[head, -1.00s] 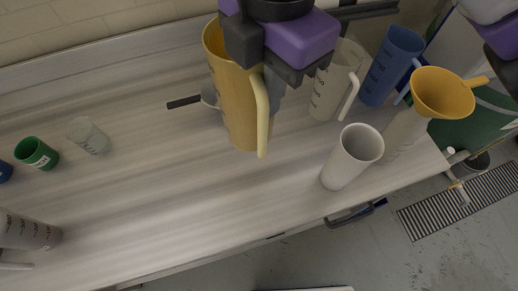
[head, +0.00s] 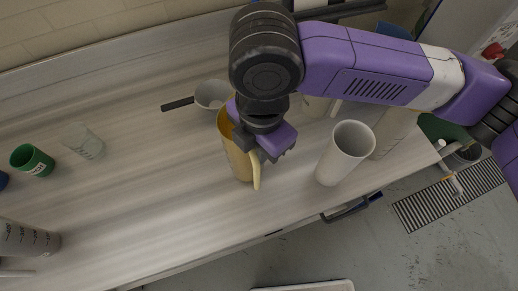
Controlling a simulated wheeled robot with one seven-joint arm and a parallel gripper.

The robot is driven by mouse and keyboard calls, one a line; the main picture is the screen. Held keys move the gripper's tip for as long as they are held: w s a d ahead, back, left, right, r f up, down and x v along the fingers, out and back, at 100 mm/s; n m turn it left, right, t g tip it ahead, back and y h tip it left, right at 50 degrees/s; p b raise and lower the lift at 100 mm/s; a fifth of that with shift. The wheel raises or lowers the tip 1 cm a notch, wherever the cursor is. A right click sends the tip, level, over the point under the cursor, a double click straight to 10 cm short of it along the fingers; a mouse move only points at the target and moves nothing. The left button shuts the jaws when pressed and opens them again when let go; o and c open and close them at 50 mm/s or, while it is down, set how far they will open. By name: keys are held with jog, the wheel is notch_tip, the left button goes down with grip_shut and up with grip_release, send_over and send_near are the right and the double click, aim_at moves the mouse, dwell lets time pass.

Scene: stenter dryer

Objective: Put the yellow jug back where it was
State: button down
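The yellow jug (head: 236,158) is in the middle of the head view, over the front half of the pale bench (head: 150,185). Its pale handle (head: 256,172) faces front right. My gripper (head: 262,145) is at the jug's upper rim and handle side and appears shut on it; the fingertips are partly hidden by my wrist. The jug looks close to upright. I cannot tell whether its base touches the bench.
A white-grey beaker (head: 346,152) stands just right of the jug. A pan with a dark handle (head: 210,94) lies behind it. A green cup (head: 32,160), a clear cup (head: 84,143) and a grey jug (head: 25,236) stand left. The bench's middle left is clear.

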jog(key=shift+f, duration=0.4)
jog(key=shift+f, duration=0.2)
jog(key=c, duration=1.6)
grip_release()
jog(key=shift+r, duration=0.1)
notch_tip(320, 180, up, 12)
jog(key=shift+s+d+r+b, duration=0.1)
jog(key=shift+d+r+b, duration=0.05)
jog(key=shift+b, duration=0.5)
